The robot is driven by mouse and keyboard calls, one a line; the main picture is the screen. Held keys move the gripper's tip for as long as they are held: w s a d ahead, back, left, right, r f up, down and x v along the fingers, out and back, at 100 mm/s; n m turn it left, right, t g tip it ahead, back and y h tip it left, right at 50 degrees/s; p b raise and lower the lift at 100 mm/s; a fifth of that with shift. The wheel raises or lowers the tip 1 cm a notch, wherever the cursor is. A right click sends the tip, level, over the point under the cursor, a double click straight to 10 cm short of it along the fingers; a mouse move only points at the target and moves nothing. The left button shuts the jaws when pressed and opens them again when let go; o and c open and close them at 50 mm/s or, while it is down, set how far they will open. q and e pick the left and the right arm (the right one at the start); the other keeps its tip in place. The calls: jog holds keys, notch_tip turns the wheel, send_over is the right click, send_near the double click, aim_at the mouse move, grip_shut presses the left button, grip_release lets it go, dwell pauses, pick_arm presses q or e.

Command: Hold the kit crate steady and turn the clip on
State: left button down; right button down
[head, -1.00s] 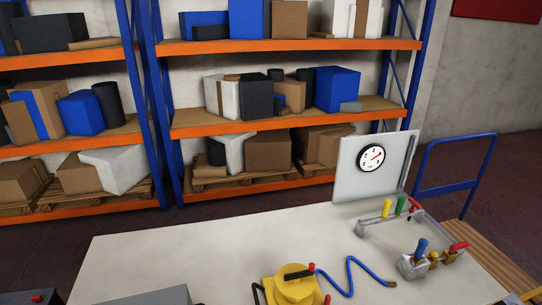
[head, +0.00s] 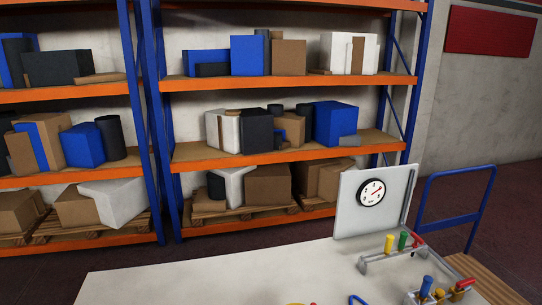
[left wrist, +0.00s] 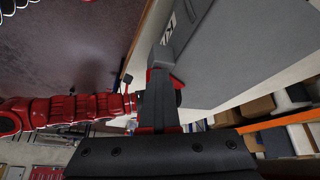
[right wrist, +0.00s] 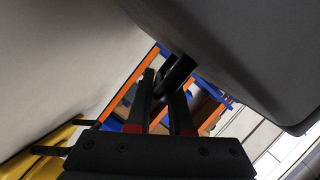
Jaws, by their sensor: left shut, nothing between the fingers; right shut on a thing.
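The grey kit crate (left wrist: 235,45) fills the upper right of the left wrist view, with dark letters partly showing on it. My left gripper (left wrist: 160,62) is shut with nothing between its fingers, close to the crate's edge; I cannot tell whether it touches. In the right wrist view a large grey body, probably the crate (right wrist: 240,45), hangs over the upper right. My right gripper (right wrist: 166,85) is shut on a short black rounded part (right wrist: 178,72) next to that body. It is probably the clip, but its shape is mostly hidden. The head view shows neither gripper nor the crate.
The pale table (head: 200,275) is bare across its visible middle. A gauge panel (head: 372,200) and a rail with coloured handles (head: 392,250) stand at its right. A yellow body (right wrist: 50,145) is left of my right gripper.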

pick_arm(q)
jog(key=shift+s, duration=0.1)
notch_tip(320, 180, up, 6)
jog(key=shift+s+a, duration=0.15)
jog(key=shift+a, duration=0.1)
dwell(0.4)
jog(key=shift+w+a+f, duration=0.15)
jog(key=shift+a+f, duration=0.05)
jog(key=shift+f, duration=0.75)
jog(key=shift+w+a+f, duration=0.15)
jog(key=shift+a+f, duration=0.05)
jog(key=shift+f, duration=0.7)
jog(key=shift+w+a+f, duration=0.15)
jog(key=shift+a+f, duration=0.05)
jog(key=shift+f, duration=0.75)
jog(key=shift+w+d, duration=0.3)
jog(key=shift+d, duration=0.2)
